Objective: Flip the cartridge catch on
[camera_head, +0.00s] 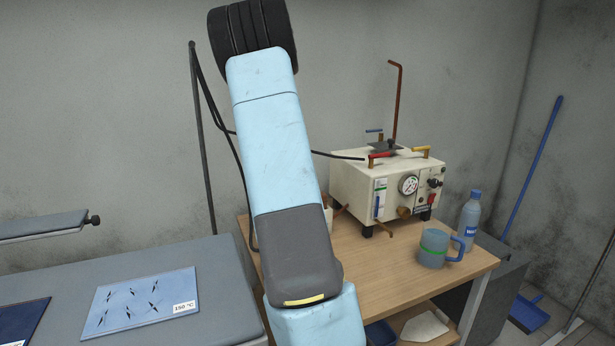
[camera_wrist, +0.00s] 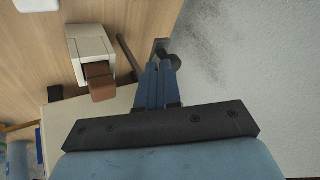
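A cream block (camera_wrist: 90,45) with a brown flap-like piece (camera_wrist: 100,82) at its near end shows in the wrist view. The brown piece may be the cartridge catch, but I cannot tell for sure. My gripper (camera_wrist: 162,66) has its two blue fingers close together, to the right of the block and apart from the brown piece. The fingertips are by a dark grey knobbed part (camera_wrist: 174,60); I see nothing clearly held between them.
The machine stands on a wooden table (camera_head: 385,275), with a tall brown bent rod (camera_head: 396,105) on top. A grey bench (camera_head: 220,290) is at the left.

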